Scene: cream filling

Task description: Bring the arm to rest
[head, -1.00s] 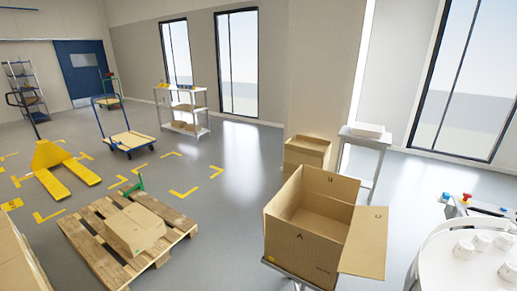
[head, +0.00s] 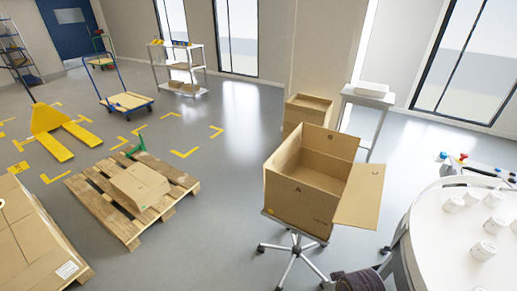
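Neither of my grippers can be made out in the head view. A dark rounded part (head: 360,281) shows at the bottom edge, right of centre, cut off by the frame; I cannot tell what it is. An open cardboard box (head: 303,198) stands on a wheeled stand (head: 295,255) in the middle right, its flaps spread out. A round white table (head: 440,248) with several white jars (head: 483,250) is at the lower right.
A wooden pallet (head: 107,212) with a closed carton (head: 139,186) lies at left. Large cartons (head: 38,245) fill the lower left corner. A yellow pallet jack (head: 55,148), a blue trolley (head: 126,101) and shelves stand behind. The floor between pallet and box stand is clear.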

